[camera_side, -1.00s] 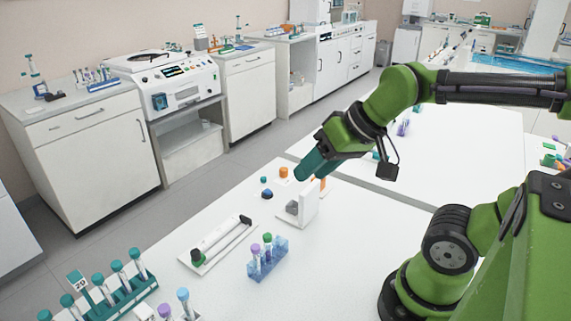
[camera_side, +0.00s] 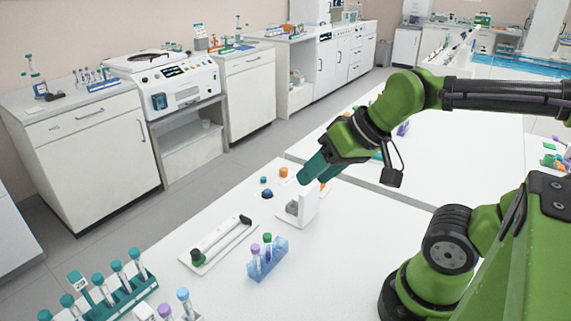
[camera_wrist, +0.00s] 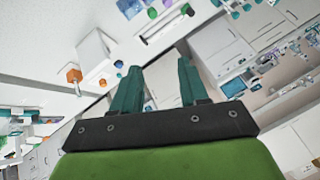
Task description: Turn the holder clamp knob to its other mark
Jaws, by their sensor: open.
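A white holder block (camera_side: 308,206) stands on the white table in the side view, with a grey part low on its front. It shows near the top left of the wrist view (camera_wrist: 95,50). An orange part (camera_side: 323,186) shows just behind the block; I cannot tell whether it is the clamp knob or which mark it is at. My gripper (camera_side: 306,177) has teal fingers and is above and behind the block, tilted down. In the wrist view its fingers (camera_wrist: 158,65) are spread with nothing between them.
An orange cap or knob (camera_side: 284,172), a teal one (camera_side: 263,180) and a dark blue one (camera_side: 267,193) are left of the block. A white track (camera_side: 220,243), a small blue tube rack (camera_side: 267,262) and a teal rack (camera_side: 125,297) are nearer. Table right of these is clear.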

